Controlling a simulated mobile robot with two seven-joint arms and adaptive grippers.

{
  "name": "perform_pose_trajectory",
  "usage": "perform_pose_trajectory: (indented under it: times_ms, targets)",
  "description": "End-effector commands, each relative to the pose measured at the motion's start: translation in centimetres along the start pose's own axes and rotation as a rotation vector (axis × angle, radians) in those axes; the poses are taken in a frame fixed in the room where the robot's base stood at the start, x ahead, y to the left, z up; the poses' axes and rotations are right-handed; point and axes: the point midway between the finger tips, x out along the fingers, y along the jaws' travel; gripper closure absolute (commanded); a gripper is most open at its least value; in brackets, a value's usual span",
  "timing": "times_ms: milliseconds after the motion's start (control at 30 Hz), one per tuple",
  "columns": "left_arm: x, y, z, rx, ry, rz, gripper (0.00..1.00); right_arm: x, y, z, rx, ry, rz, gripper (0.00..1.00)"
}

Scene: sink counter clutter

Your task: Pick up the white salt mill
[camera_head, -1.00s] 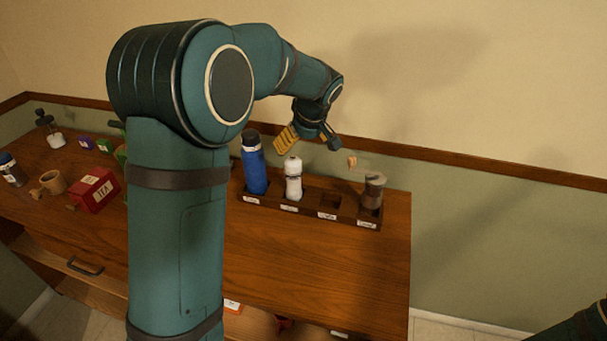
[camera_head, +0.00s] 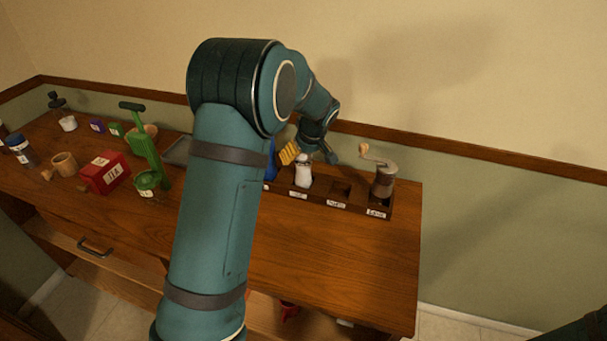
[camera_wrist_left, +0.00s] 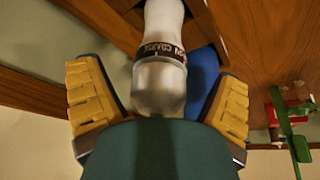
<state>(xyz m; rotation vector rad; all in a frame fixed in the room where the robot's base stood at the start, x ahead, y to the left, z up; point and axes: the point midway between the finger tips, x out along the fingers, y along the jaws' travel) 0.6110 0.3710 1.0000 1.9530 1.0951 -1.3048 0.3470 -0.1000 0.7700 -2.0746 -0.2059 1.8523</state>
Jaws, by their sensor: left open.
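The white salt mill (camera_head: 303,172) stands upright in a labelled slot of the dark wooden rack (camera_head: 338,205). My left gripper (camera_head: 309,155) is open above and behind the mill's top. In the left wrist view the mill (camera_wrist_left: 160,85), with a dark lettered band, lies between the two yellow finger pads of the gripper (camera_wrist_left: 158,105), with a gap on both sides. The blue bottle (camera_head: 270,160) beside it is mostly hidden by my left arm. My right gripper does not show; only a bit of dark arm is at the lower right corner.
A brown mill with a crank (camera_head: 383,180) stands at the rack's right end, beside an empty slot. A red box (camera_head: 104,174), a green hand tool (camera_head: 147,150) and a wooden mug (camera_head: 65,164) stand left. The counter's front right (camera_head: 350,260) is clear.

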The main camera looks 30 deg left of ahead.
Motion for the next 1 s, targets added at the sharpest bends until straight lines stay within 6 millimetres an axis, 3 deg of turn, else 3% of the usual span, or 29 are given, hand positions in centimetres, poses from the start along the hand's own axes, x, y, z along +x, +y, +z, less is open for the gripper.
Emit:
perform_pose_trajectory:
  times_ms: [100, 333, 367, 500, 567, 600, 867, 1000]
  targets:
    - [1.5, 0.0, 0.0, 0.0, -0.001, -0.001, 0.09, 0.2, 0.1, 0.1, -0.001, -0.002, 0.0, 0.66]
    - [1.6, 0.1, 0.0, 0.001, 0.0, 0.001, 0.09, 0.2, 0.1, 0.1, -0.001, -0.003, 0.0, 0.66]
    - [1.6, 0.1, 0.0, 0.001, 0.0, 0.001, 0.14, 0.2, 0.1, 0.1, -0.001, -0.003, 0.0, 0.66]
    - [1.6, 0.0, 0.0, 0.001, 0.0, 0.001, 0.63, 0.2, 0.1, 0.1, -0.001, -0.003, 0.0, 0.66]
    - [1.6, 0.0, 0.0, 0.001, 0.0, 0.001, 0.84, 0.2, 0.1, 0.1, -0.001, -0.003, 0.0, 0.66]
    - [1.6, 0.0, 0.0, 0.001, 0.0, 0.001, 0.9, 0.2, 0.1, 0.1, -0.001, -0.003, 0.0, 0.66]
    - [1.6, 0.0, -0.1, 0.0, 0.001, 0.001, 0.9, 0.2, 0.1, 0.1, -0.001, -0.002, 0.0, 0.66]
    - [0.4, 0.1, -0.6, 0.0, 0.002, 0.003, 0.91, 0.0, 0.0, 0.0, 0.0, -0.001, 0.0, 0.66]
